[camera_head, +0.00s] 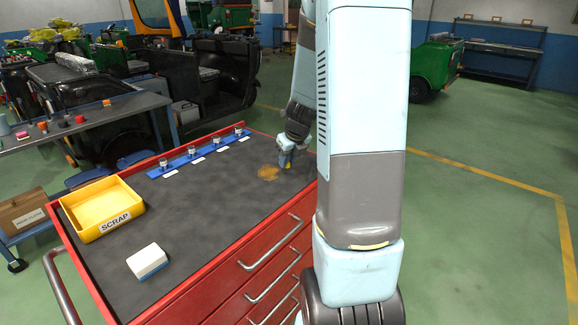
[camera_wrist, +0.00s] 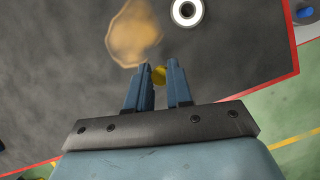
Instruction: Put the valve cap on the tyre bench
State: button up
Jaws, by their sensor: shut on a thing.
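My gripper (camera_head: 287,160) is low over the far right end of the red cabinet's dark top (camera_head: 205,225). In the wrist view my gripper (camera_wrist: 159,76) has its two blue fingers shut on a small yellow piece (camera_wrist: 160,77), likely the valve cap. The piece is mostly hidden between the fingers, and I cannot tell whether it touches the top. A grey workbench (camera_head: 95,117) with small coloured items stands at the left, and another bench (camera_head: 500,50) stands by the far right wall. I cannot tell which is the tyre bench.
A yellow SCRAP tray (camera_head: 103,208) and a white-and-blue block (camera_head: 148,261) sit on the cabinet top. A blue strip (camera_head: 200,152) with several small fittings runs along its far edge. A tan stain (camera_head: 269,173) lies beside my gripper. Green floor (camera_head: 480,230) is clear at the right.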

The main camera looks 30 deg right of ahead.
jog(key=s+r, duration=0.9)
jog(key=s, duration=0.4)
jog(key=shift+s+r, duration=0.15)
jog(key=shift+s, duration=0.15)
